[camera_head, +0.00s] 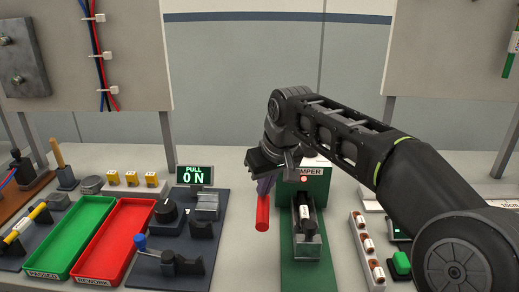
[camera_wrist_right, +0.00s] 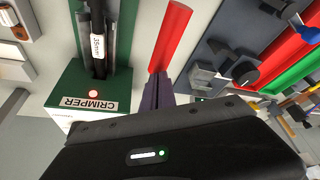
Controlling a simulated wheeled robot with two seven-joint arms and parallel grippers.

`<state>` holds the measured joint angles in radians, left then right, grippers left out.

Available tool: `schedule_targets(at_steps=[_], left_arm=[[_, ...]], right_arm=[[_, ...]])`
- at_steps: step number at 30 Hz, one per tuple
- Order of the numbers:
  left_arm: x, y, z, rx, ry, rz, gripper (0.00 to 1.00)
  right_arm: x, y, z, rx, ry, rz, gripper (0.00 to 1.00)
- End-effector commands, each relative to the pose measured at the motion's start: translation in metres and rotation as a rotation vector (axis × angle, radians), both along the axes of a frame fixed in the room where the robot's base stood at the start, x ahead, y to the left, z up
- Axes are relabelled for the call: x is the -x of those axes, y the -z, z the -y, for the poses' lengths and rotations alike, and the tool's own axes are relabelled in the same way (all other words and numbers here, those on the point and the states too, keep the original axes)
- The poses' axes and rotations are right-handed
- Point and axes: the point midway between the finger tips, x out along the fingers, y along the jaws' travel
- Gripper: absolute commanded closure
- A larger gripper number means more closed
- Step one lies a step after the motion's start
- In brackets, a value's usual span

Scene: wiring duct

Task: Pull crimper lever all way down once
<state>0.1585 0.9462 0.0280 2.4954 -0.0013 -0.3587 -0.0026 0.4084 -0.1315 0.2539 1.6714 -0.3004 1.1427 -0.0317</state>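The crimper (camera_head: 316,185) is a green press with a CRIMPER label and a lit red lamp; its label also shows in the wrist view (camera_wrist_right: 88,103). Its lever has a red handle (camera_head: 262,213), left of the body, pointing toward me; it also shows in the wrist view (camera_wrist_right: 171,38). My right gripper (camera_head: 265,185) is at the handle's far end, its narrow purplish fingers (camera_wrist_right: 160,90) close together and seemingly closed on it. The lever's pivot is hidden behind the gripper. A black cable with a white marker (camera_head: 306,215) lies in the crimper's cradle. My left gripper is not in view.
A display (camera_head: 195,175) reads PULL ON, left of the crimper. A dark plate with a blue-knobbed clamp (camera_head: 165,258), a red tray (camera_head: 118,240) and a green tray (camera_head: 72,235) lie further left. A rack of small parts (camera_head: 366,248) stands right of the crimper.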

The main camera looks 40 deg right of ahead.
Motion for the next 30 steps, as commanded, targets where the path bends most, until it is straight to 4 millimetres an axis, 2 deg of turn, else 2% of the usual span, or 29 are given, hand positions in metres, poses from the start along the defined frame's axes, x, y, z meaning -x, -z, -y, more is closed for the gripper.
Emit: schedule_targets(at_steps=[1, 9, 17, 30], left_arm=[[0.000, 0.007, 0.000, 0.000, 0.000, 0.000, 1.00], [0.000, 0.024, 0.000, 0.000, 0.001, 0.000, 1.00], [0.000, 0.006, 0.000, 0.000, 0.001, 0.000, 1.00], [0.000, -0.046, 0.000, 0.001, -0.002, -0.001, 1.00]], right_arm=[[0.000, 0.009, 0.000, 0.000, 0.000, -0.003, 1.00], [0.000, 0.031, 0.000, 0.000, 0.000, -0.002, 1.00], [0.000, 0.011, 0.000, 0.000, 0.000, -0.002, 1.00], [0.000, -0.047, 0.000, 0.000, -0.001, -0.003, 1.00]])
